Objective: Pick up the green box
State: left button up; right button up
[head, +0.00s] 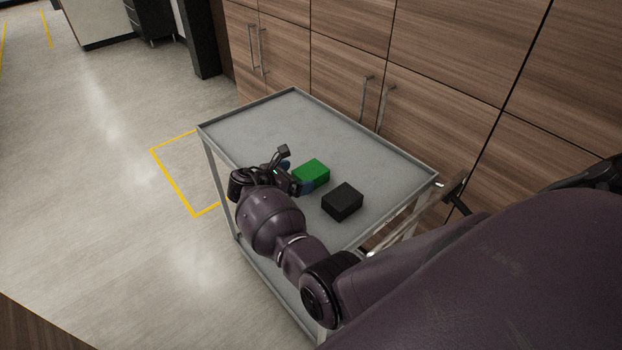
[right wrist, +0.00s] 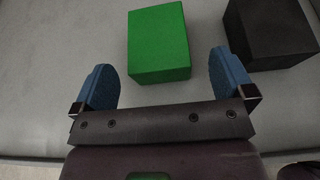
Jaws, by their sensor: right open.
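The green box (head: 313,172) lies on the grey top of the cart, left of a black box. In the right wrist view the green box (right wrist: 159,45) is just beyond the fingertips and roughly centred between them, with a gap to either finger. My right gripper (head: 296,175) is over the cart top beside the green box. It also shows in the right wrist view (right wrist: 163,78), open and empty, with blue finger pads. In the head view the gripper hides part of the box's near side. My left gripper is not in view.
The black box (head: 342,202) sits close to the right of the green box; it also shows in the right wrist view (right wrist: 268,32). The cart top (head: 300,118) is clear at the back and has a raised rim. Wooden cabinets (head: 345,40) with handles stand behind the cart.

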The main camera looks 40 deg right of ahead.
aim_at(304, 174)
jog(key=shift+w+d+f+b, duration=0.1)
jog(key=shift+d+f+b, duration=0.2)
jog(key=shift+d+b, duration=0.15)
jog(key=b+x, duration=0.3)
jog(key=x, duration=0.1)
jog(key=shift+w+f, duration=0.1)
jog(key=shift+c, duration=0.3)
jog(key=c, duration=1)
jog(key=shift+r+p, duration=1.45)
jog(key=shift+r, duration=8.7)
